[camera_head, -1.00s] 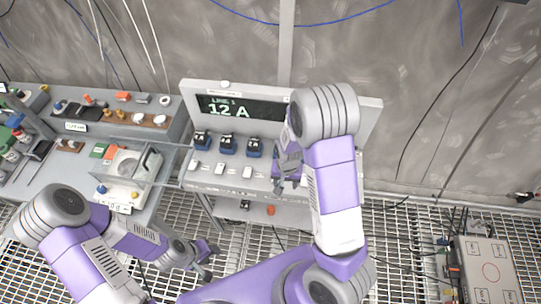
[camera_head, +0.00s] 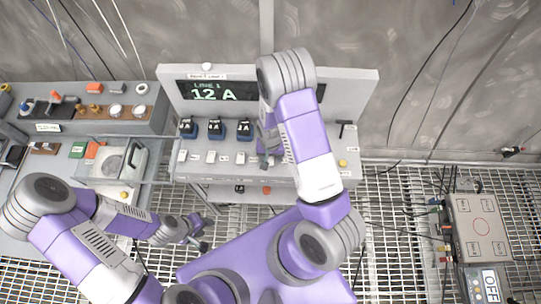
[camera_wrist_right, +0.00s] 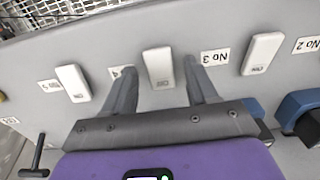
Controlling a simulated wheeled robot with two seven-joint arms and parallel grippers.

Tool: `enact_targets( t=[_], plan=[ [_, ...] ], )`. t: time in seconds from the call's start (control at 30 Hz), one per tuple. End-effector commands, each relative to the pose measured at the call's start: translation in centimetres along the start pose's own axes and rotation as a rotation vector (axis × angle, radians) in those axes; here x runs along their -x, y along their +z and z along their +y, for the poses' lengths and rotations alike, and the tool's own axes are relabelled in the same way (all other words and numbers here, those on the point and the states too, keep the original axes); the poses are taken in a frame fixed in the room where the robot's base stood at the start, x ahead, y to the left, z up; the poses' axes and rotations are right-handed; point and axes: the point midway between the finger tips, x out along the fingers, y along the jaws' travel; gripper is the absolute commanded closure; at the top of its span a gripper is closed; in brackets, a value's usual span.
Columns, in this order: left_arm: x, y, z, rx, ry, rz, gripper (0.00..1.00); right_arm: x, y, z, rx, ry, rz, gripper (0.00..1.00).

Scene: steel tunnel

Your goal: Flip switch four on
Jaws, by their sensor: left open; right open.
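Switch four (camera_wrist_right: 160,67) is a white rocker on the grey panel, between a partly hidden label ending in 4 (camera_wrist_right: 117,72) and the "No 3" label (camera_wrist_right: 215,57). My right gripper (camera_wrist_right: 161,86) is open, one finger on either side of this rocker; whether it touches is unclear. In the head view the right gripper (camera_head: 268,152) is over the panel's front row, hiding switch four. White switches show to its left, the nearest being switch three (camera_head: 240,158). The panel display (camera_head: 215,92) reads "12 A". My left gripper (camera_head: 199,238) is open and empty, low over the grating.
Switch five (camera_wrist_right: 73,82) and switch three (camera_wrist_right: 262,54) flank the right gripper closely. Blue units (camera_head: 216,130) stand behind the switches. A black T-handle (camera_head: 343,127) and yellow button (camera_head: 343,163) are at the panel's right. A cluttered workbench (camera_head: 62,180) stands left.

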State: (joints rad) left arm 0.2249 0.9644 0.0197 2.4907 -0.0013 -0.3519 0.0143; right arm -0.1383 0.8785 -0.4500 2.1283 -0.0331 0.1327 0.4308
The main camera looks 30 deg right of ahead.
Motion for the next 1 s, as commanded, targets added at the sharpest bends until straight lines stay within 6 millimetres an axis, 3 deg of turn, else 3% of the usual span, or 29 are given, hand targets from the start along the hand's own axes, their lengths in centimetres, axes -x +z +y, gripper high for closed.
enact_targets(
  t=[0.2, 0.57, 1.0],
  plan=[
    [0.01, -0.01, 0.01, 0.0, 0.0, 0.0, 0.57, 0.01, -0.03, -0.01, 0.0, 0.0, 0.001, 0.46],
    [0.01, -0.01, 0.01, 0.0, 0.0, 0.0, 0.57, 0.04, -0.04, 0.0, -0.001, 0.0, 0.001, 0.99],
    [-0.93, -0.05, -0.34, 0.0, 0.0, 0.0, 0.57, -0.23, -0.73, 0.04, -0.005, -0.001, -0.17, 0.99]
  ],
)
